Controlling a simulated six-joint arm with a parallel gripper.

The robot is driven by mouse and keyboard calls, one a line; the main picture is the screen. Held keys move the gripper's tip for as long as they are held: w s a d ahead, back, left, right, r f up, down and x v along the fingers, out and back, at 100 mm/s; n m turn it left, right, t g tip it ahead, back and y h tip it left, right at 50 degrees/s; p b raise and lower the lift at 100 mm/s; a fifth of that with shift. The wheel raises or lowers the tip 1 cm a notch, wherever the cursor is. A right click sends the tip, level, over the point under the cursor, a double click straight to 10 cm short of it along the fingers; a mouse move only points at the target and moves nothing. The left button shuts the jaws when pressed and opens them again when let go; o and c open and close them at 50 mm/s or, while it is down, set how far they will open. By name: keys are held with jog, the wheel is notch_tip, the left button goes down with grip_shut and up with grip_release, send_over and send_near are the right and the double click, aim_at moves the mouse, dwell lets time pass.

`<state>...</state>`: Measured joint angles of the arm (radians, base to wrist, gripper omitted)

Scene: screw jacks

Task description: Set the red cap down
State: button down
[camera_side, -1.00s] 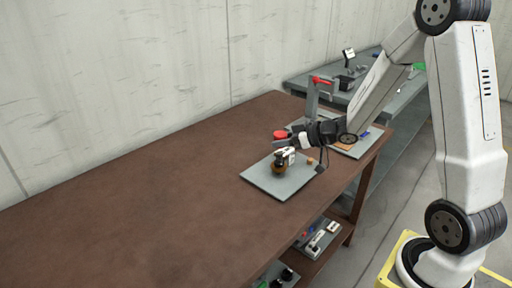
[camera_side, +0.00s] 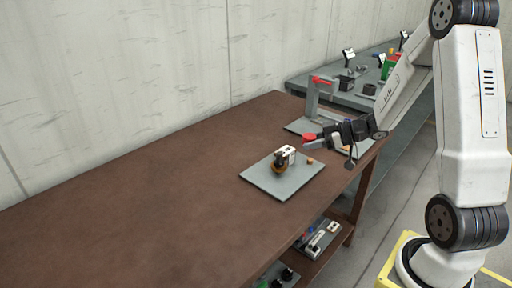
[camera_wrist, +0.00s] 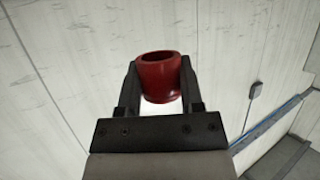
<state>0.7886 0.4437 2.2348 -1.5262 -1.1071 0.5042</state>
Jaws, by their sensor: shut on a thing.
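The red cap (camera_wrist: 160,78) is held between the two dark fingers of my gripper (camera_wrist: 160,88) in the wrist view, its open round rim facing up in that picture. In the side view the red cap (camera_side: 309,139) shows at the tip of my gripper (camera_side: 318,139), in the air to the right of and above the near grey plate. My gripper is shut on the cap. What lies directly under the cap is partly hidden by my gripper and arm.
Behind my gripper stands a grey press with a red top (camera_side: 320,80). The table's left is clear.

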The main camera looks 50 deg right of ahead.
send_over(281, 153)
jog(key=s+a, duration=0.2)
jog(key=s, duration=0.3)
notch_tip(281, 153, down, 4)
jog(key=w+f, duration=0.1)
jog(key=w+d+f, duration=0.1)
jog(key=w+f, duration=0.1)
jog(key=f, duration=0.1)
jog(key=shift+w+d, duration=0.25)
jog(key=shift+d, duration=0.05)
jog(key=shift+w+d+f, duration=0.1)
jog(key=shift+w+f, duration=0.15)
jog(key=shift+f, duration=0.1)
jog(key=shift+w+d+f, duration=0.1)
jog(key=shift+w+f, duration=0.3)
jog(key=shift+f, duration=0.1)
jog(key=shift+w+f, duration=0.1)
jog(key=shift+f, duration=1.35)
jog(key=shift+f, duration=0.3)
